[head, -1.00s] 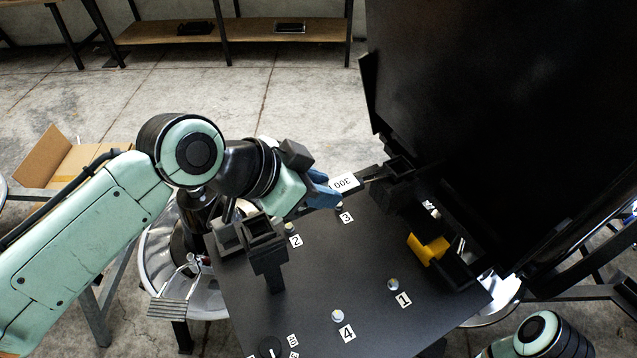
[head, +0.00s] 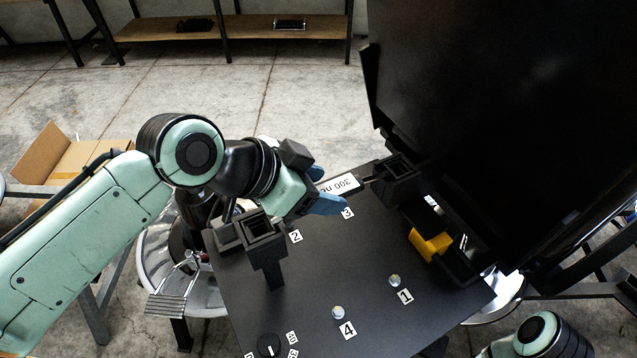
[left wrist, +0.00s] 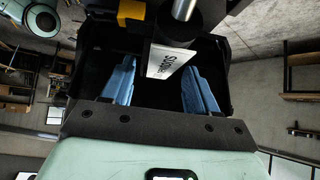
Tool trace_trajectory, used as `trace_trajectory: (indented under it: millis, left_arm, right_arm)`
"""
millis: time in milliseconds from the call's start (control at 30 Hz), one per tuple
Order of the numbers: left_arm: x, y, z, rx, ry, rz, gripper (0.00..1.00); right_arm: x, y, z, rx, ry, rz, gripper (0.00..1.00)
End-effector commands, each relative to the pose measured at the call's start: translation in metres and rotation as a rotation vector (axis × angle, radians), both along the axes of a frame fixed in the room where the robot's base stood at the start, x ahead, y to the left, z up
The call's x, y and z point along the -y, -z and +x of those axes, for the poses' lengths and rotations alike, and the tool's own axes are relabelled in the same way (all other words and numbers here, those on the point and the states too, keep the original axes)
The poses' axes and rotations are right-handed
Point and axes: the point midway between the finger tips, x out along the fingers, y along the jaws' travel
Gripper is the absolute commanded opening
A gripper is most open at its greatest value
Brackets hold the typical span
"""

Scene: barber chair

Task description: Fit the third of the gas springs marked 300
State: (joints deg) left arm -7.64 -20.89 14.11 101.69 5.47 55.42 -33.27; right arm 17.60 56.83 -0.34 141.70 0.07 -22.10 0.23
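The gas spring with a white label reading 300 (head: 338,185) lies near the plate's far edge, by the mark 3 (head: 347,213). Its rod end points right toward a black bracket (head: 396,172); whether it is seated there I cannot tell. My left gripper (head: 326,188) is open, with its blue fingers on either side of the spring. In the left wrist view the labelled spring (left wrist: 172,62) stands between the parted fingers, with gaps at both sides. The spring's other end is hidden by the gripper. My right gripper is not in view.
The black plate (head: 325,275) carries silver studs by marks 1 (head: 394,281) and 4 (head: 338,312). A black square socket post (head: 266,250) stands at its left. A yellow part (head: 430,245) sits at the right, below a large black panel (head: 480,120). The plate's middle is clear.

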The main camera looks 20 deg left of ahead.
Motion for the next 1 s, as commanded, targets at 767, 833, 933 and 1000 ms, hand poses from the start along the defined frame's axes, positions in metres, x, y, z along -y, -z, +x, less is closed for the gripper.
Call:
trace_trajectory:
  millis: [767,833,933,1000]
  left_arm:
    - [-0.055,-0.080,-0.057,0.004,-0.001,-0.001,0.59]
    - [-0.060,-0.086,-0.062,0.002,0.000,0.000,0.59]
    - [-0.064,-0.092,-0.066,0.001,-0.001,0.000,0.59]
    - [-0.065,-0.094,-0.068,0.000,0.000,0.000,0.59]
  right_arm:
    - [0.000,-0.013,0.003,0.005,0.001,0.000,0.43]
    - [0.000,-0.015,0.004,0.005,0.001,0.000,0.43]
    - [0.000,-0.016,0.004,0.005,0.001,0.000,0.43]
    - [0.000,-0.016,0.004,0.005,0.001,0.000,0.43]
